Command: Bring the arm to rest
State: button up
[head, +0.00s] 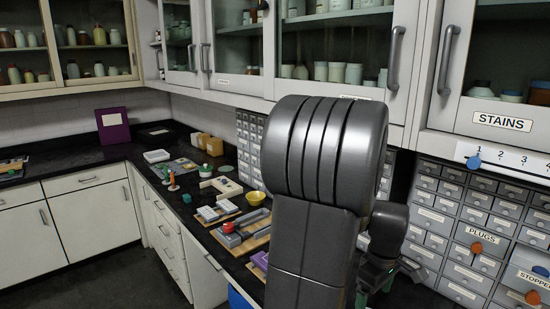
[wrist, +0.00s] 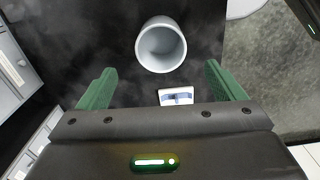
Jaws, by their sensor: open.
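My gripper (wrist: 161,88) is open in the wrist view, with its two green fingers spread wide and nothing between the tips. A pale grey cup (wrist: 161,46) stands on the black counter (wrist: 105,30) beyond the fingertips, apart from them. A small white card with a blue-grey mark (wrist: 176,97) lies between the cup and my gripper's body. In the head view my dark grey arm (head: 315,190) fills the middle and hides much of the counter behind it. The gripper's end is mostly hidden there, low and right of the arm.
Small drawers labelled PLUGS (head: 482,235) and STOPPERS (head: 533,278) stand at the right. Glass-fronted cabinets (head: 320,45) hang above.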

jog(key=shift+w+a+f, duration=0.1)
jog(key=shift+a+f, duration=0.05)
jog(key=shift+f, duration=2.9)
